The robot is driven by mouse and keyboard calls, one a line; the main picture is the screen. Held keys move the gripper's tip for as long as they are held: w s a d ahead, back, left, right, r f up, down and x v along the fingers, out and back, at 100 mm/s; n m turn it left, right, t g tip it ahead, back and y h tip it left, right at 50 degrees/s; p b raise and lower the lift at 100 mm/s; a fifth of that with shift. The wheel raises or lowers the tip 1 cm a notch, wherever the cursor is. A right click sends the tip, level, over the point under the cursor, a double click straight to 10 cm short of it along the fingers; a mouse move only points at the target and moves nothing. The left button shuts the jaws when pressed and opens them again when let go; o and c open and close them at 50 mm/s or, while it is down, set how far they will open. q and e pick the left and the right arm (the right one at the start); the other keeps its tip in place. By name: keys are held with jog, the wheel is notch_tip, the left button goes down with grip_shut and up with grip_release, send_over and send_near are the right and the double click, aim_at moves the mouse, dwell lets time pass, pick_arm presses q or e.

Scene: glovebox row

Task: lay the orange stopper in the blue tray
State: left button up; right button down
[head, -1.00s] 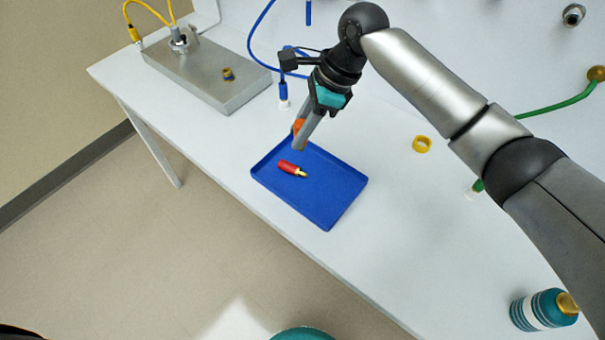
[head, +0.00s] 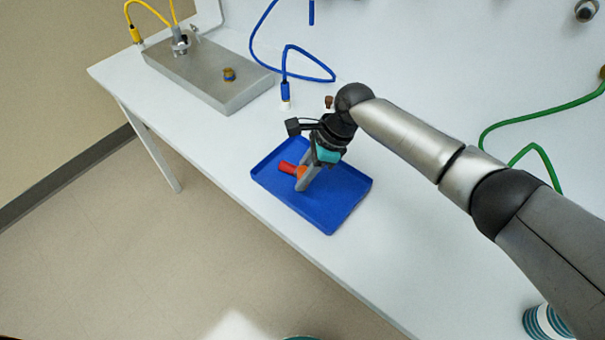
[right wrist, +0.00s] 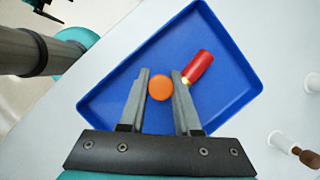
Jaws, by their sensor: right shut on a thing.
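The orange stopper (head: 301,173) is between the fingers of my right gripper (head: 304,184), which is shut on it. Both are over the blue tray (head: 325,218), low down near its left part; I cannot tell whether the stopper touches the tray floor. In the right wrist view the round orange top of the stopper (right wrist: 160,88) shows between the right gripper's fingertips (right wrist: 160,76), with the tray (right wrist: 215,35) behind. My left gripper is outside the head view; dark parts of mine at the wrist view's upper left are too cut off to read.
A red piece with a yellow tip (right wrist: 198,66) lies in the tray, close beside the right finger in the wrist view. A grey metal box (head: 205,75) stands at the back left. A blue cable (head: 285,70) hangs behind the tray. The tray's front half is clear.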

jog(key=c, duration=0.6)
grip_release()
jog(key=p+v, duration=0.2)
jog(key=v, duration=1)
jog(key=shift+r+p, duration=0.1)
jog(key=shift+p, duration=0.2)
